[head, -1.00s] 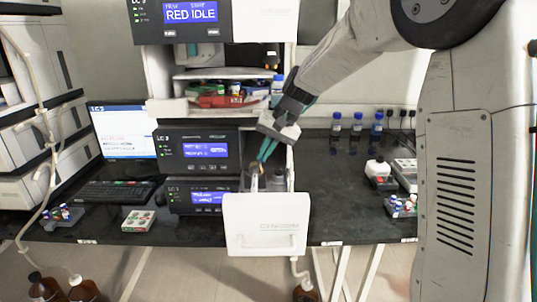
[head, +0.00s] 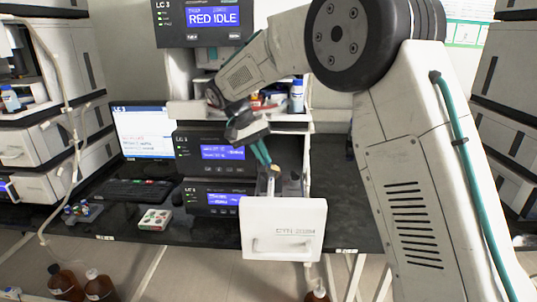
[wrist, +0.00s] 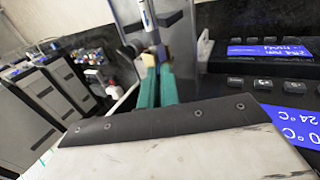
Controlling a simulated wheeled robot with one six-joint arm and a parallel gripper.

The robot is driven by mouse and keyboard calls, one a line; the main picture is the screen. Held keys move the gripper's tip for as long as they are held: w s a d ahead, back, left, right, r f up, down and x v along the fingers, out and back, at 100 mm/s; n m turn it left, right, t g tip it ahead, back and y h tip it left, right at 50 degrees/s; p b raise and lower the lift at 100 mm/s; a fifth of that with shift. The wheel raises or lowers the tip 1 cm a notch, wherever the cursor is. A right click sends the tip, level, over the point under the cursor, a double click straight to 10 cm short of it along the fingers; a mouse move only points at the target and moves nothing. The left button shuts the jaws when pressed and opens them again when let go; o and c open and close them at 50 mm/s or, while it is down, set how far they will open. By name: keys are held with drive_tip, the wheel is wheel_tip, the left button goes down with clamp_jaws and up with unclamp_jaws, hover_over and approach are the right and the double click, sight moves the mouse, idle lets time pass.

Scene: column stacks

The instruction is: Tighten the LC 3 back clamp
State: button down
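The LC 3 drawer (head: 284,242) is pulled out, with its white front and handle facing me. Inside it, a small yellowish part (head: 276,170) shows near the back, and a yellowish block (wrist: 149,60) is by my fingertips in the wrist view. I cannot tell whether this is the back clamp. My gripper (head: 264,158) points down into the drawer with its two teal fingers close together. In the wrist view, the fingers (wrist: 156,82) reach up to the block. Whether they touch or grip it is unclear. An upright white rod with a blue mark (wrist: 147,16) stands beyond.
LC 3 display modules (head: 210,152) stand directly left of the drawer. A shelf with bottles (head: 296,96) is above it. Another instrument stack (head: 505,110) stands at the right.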

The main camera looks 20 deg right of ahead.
drive_tip(key=shift+w+a+f+g+h, duration=0.1)
drive_tip(key=shift+a+f+g+h, duration=0.25)
drive_tip(key=shift+h, duration=0.5)
drive_tip(key=shift+w+a+f+g+h, duration=0.1)
drive_tip(key=shift+a+f+g+h, duration=0.25)
drive_tip(key=shift+h, duration=0.5)
drive_tip(key=shift+a, duration=0.1)
drive_tip(key=c, duration=1.6)
unclamp_jaws()
drive_tip(key=shift+r, duration=0.1)
drive_tip(key=v, duration=0.7)
drive_tip(key=shift+a+r, duration=0.2)
drive_tip(key=shift+a, duration=0.15)
